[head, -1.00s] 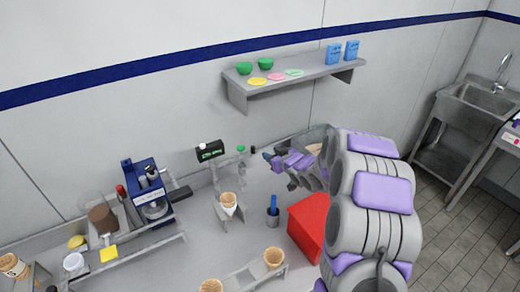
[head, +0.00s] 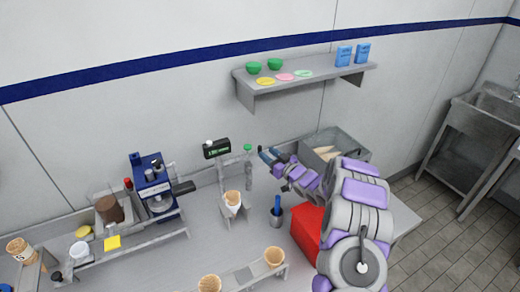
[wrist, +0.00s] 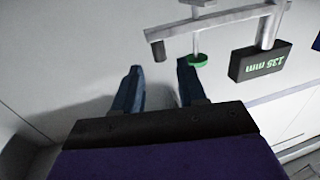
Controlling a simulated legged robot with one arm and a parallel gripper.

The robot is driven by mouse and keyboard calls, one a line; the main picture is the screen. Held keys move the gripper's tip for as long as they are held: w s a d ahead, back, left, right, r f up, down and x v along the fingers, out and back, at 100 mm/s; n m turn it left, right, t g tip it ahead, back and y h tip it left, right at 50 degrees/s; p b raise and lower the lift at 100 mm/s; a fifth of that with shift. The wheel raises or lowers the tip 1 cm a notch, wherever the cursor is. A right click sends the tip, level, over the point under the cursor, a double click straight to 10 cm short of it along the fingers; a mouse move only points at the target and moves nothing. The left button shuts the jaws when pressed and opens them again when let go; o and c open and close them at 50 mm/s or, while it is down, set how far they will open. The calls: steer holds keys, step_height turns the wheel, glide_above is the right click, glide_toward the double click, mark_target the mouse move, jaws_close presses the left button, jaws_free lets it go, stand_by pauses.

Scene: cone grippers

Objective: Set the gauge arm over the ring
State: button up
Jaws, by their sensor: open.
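The gauge has a black display (head: 216,148) on a post. Its grey arm (wrist: 215,22) shows best in the wrist view, with a black end grip (wrist: 158,51) and a green knob (wrist: 198,60); the display there (wrist: 262,62) reads 135 mm upside down. A cone (head: 232,198) stands in a holder in front of the post. I cannot make out the ring for certain. My gripper (head: 267,155) is just right of the green knob (head: 247,148) in the head view. Its blue fingers (wrist: 160,88) are apart and empty in the wrist view, pointing toward the black grip without visible contact.
A cup with a blue tool (head: 276,214) and a red box (head: 308,228) are near my arm. A grey bin (head: 345,145) stands behind it. A blue machine (head: 155,190) is at left, a wall shelf (head: 310,78) above. Cones (head: 274,256) stand in a front rack.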

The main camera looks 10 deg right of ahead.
mark_target(260, 147)
steer(key=shift+b+x, duration=0.35)
steer(key=shift+x, duration=2.7)
jaws_close()
